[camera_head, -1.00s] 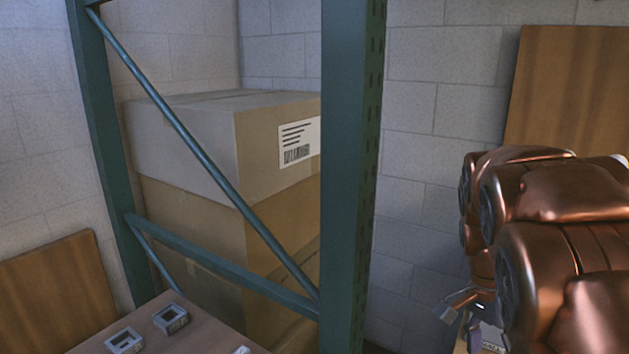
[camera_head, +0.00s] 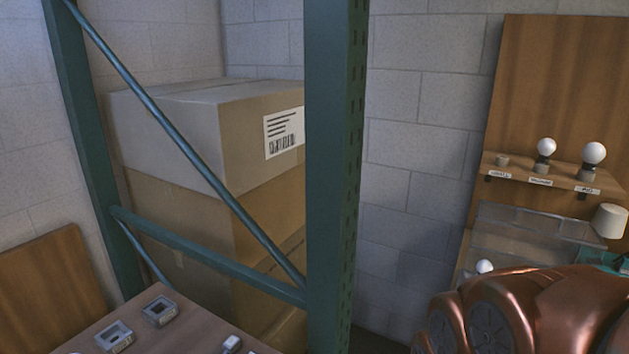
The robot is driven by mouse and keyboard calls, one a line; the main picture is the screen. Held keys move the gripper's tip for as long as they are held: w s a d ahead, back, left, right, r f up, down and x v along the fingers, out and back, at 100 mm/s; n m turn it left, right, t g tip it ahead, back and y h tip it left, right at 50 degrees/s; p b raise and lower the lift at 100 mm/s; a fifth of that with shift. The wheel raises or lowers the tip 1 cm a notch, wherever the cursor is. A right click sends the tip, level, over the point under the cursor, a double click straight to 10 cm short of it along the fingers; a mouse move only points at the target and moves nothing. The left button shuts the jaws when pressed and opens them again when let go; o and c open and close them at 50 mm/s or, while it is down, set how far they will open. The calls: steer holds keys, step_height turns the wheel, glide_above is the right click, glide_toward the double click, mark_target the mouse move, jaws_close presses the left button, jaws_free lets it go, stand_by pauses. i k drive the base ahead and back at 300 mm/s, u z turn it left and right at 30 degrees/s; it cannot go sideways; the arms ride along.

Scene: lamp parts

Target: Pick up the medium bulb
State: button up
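Two white round bulbs stand upright on a small wooden shelf (camera_head: 520,172) at the right. The middle bulb (camera_head: 547,147) looks a little smaller than the right bulb (camera_head: 593,153). Each is in a small holder above a white label; the labels are too small to read surely. Another bulb (camera_head: 484,266) shows lower down, partly hidden by my copper arm. I cannot tell for certain which is the medium one. My arm fills the bottom right; my gripper is not in view.
A clear box (camera_head: 530,228) is below the shelf, with a white lampshade-like piece (camera_head: 610,221) beside it. A green rack post (camera_head: 334,180) stands in front of cardboard boxes (camera_head: 200,140). A table (camera_head: 190,325) at the lower left holds small grey holders (camera_head: 160,310).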

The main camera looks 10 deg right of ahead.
mark_target(545, 147)
steer(key=z, duration=1)
